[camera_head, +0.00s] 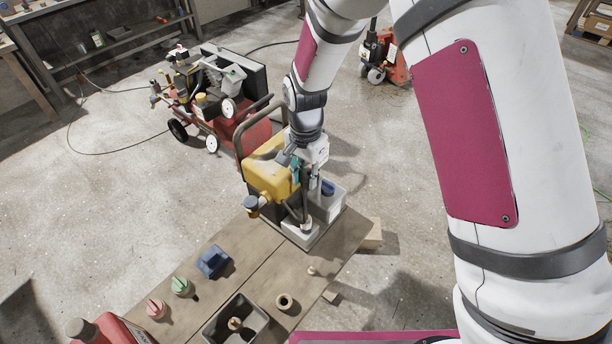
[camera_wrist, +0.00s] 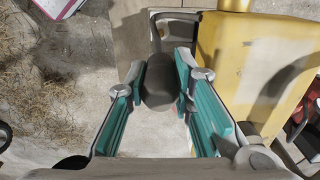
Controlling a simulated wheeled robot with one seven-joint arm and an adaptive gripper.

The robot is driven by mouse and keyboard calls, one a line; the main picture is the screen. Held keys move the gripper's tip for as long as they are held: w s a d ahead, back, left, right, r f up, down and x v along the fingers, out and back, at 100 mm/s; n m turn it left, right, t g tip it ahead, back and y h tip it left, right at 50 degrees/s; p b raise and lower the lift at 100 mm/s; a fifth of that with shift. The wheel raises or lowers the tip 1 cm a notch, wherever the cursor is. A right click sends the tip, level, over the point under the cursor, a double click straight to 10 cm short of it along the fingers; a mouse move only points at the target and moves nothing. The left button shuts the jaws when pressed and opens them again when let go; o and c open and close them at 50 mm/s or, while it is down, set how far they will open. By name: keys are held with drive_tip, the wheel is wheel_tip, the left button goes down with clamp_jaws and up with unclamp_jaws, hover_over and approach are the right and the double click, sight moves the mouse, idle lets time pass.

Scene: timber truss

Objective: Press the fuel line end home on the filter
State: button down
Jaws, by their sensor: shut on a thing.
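My gripper (camera_wrist: 160,76), with teal-lined fingers, is closed around a dark, rounded piece (camera_wrist: 159,88) in the wrist view. The piece looks like the fuel line end, and a thin grey line (camera_wrist: 155,36) runs close beyond it. In the head view my gripper (camera_head: 299,178) points down beside the yellow tank-like body (camera_head: 266,178) of a machine at the bench end. A dark upright part shows below the gripper, above a pale tray (camera_head: 299,238). I cannot make out the filter, nor whether the held piece touches it.
A grey bin with a blue item (camera_head: 328,188) stands right of the gripper. The wooden bench (camera_head: 232,268) carries a blue block (camera_head: 213,262), green and pink knobs, a dark square tray (camera_head: 252,338) and a ring (camera_head: 285,302). A red machine (camera_head: 228,128) stands behind on the floor.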

drive_tip(key=b, duration=0.4)
approach(306, 214)
drive_tip(key=shift+s+d+f, duration=0.1)
drive_tip(key=shift+f, duration=2.45)
drive_tip(key=shift+f+b, duration=0.45)
drive_tip(key=shift+f, duration=0.6)
drive_tip(key=shift+f+b, duration=0.3)
drive_tip(key=shift+f, duration=0.4)
drive_tip(key=c, duration=1.3)
unclamp_jaws()
drive_tip(key=shift+r, duration=0.1)
